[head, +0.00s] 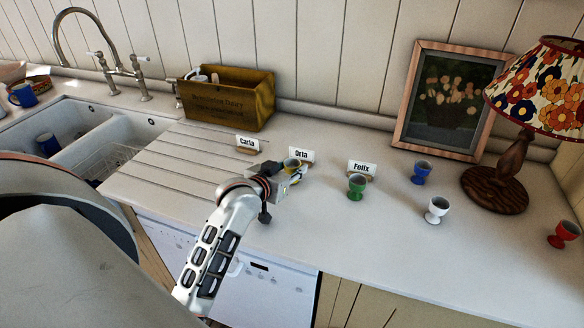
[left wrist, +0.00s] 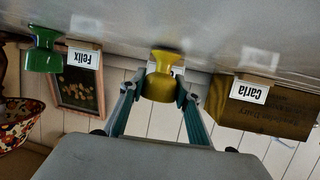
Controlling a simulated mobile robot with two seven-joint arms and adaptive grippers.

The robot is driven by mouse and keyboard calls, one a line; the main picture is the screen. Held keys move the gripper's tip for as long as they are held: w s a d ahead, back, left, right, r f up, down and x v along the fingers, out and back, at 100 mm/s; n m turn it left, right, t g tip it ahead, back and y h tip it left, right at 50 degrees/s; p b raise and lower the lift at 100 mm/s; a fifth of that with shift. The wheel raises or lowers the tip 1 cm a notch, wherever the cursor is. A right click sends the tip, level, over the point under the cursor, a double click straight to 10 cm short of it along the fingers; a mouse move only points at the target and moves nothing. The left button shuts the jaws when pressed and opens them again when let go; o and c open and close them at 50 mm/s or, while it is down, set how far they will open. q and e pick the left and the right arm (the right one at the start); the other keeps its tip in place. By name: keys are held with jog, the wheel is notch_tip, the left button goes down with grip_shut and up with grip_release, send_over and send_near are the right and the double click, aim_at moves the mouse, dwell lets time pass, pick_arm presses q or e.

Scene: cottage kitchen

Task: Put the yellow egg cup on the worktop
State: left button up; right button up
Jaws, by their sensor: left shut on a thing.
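The yellow egg cup (head: 291,165) is in my left gripper (head: 286,176), in front of the Orla name card (head: 301,155) on the worktop (head: 320,215). In the left wrist view the egg cup (left wrist: 161,78) sits between the two fingers (left wrist: 161,95), which are shut on it. That view is upside down, and the cup's foot is at or very near the worktop surface. I cannot tell whether it touches. My right gripper is not in view.
A green egg cup (head: 356,186) stands by the Felix card (head: 362,168). Blue (head: 422,171), white (head: 437,209) and red (head: 564,234) egg cups stand further right, near a lamp (head: 497,186). The Carla card (head: 248,144) and a wooden box (head: 228,98) are on the left.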

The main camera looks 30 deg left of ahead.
pick_arm(q)
jog(key=shift+f, duration=0.2)
jog(key=o, duration=1.1)
jog(key=shift+o, duration=0.2)
jog(key=shift+s+r, duration=0.1)
jog(key=shift+r, duration=0.1)
jog(key=v, duration=1.1)
jog(key=shift+s+r, duration=0.15)
jog(key=shift+s, duration=0.25)
jog(key=shift+d, duration=0.1)
